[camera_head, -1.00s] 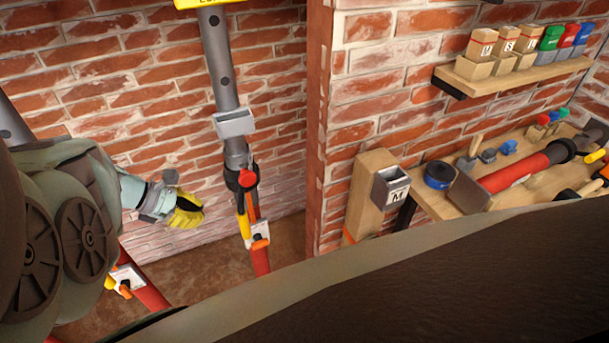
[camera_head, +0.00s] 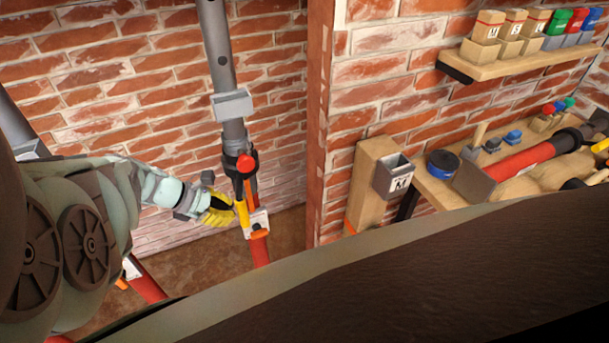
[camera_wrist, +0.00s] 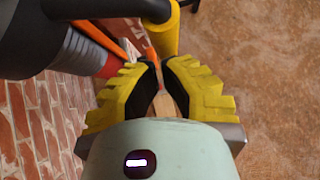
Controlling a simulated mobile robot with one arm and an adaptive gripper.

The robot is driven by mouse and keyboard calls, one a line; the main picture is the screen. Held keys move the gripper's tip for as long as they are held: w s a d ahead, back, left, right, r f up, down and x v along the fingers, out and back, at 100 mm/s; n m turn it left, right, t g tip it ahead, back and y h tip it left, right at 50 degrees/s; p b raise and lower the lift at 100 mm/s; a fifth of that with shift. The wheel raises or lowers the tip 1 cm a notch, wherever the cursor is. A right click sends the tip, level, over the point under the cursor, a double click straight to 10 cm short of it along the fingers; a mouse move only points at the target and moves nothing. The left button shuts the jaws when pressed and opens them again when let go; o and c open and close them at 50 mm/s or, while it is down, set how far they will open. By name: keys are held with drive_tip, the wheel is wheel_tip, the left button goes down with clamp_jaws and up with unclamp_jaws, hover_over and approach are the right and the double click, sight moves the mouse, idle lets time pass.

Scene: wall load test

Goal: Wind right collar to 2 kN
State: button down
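The right prop is a grey tube with a dark collar (camera_head: 240,160) low on it. A red knob (camera_head: 246,163) sits on the collar's front. A yellow handle (camera_head: 242,213) hangs below it beside an orange strip (camera_head: 251,194). In the wrist view the yellow handle (camera_wrist: 163,35) is just ahead of the fingertips. My gripper (camera_head: 226,208) is at the handle's left, close to its lower end. Its yellow fingers with black pads (camera_wrist: 160,66) come close together at the tips. I cannot tell whether they touch the handle or hold anything.
A grey bracket (camera_head: 233,104) is on the tube above the collar. A white plate (camera_head: 257,222) is above the red lower tube (camera_head: 260,250). A brick corner (camera_head: 318,130) stands to the right. Beyond it are a wooden bench (camera_head: 430,190) with tools and a shelf (camera_head: 515,65) of small boxes.

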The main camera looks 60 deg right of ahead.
drive_tip(key=shift+r, duration=0.1)
drive_tip(key=shift+s+d+n+p, duration=0.4)
drive_tip(key=shift+s+d+p, duration=0.1)
drive_tip(key=shift+p, duration=0.4)
drive_tip(key=shift+a, duration=0.1)
drive_tip(key=p+v, duration=0.1)
drive_tip(key=v, duration=0.8)
drive_tip(key=shift+a+r+p, duration=0.25)
drive_tip(key=shift+a+p, duration=0.1)
drive_tip(key=shift+a, duration=0.05)
